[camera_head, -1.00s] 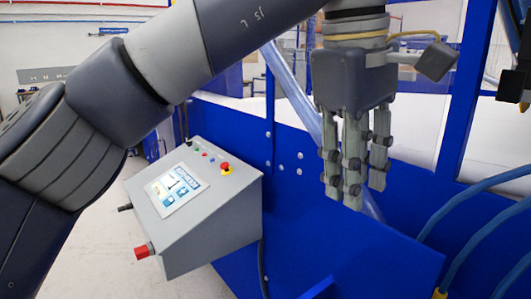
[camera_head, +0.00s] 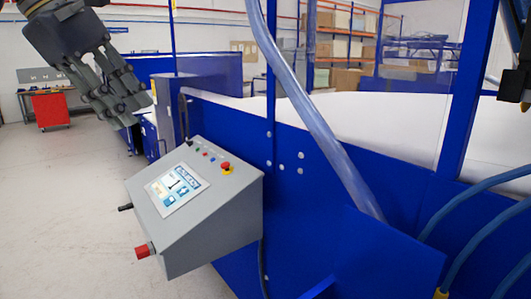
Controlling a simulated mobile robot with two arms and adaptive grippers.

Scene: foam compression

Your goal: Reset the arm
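My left gripper (camera_head: 130,103) is at the upper left, in the air, up and to the left of the grey control panel (camera_head: 205,220). Its dark grey fingers are extended, point down and to the right, and show gaps between them. Nothing is held in them. The gripper is apart from the panel and the blue machine frame (camera_head: 330,215). Most of the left arm is out of the picture.
The panel has a screen (camera_head: 178,190), a red knob on yellow (camera_head: 226,168) and a red side knob (camera_head: 145,250). A clear hose (camera_head: 310,110) slants across the machine; blue cables (camera_head: 480,225) are at right. Open floor (camera_head: 70,200) lies left. A red cart (camera_head: 50,109) stands behind.

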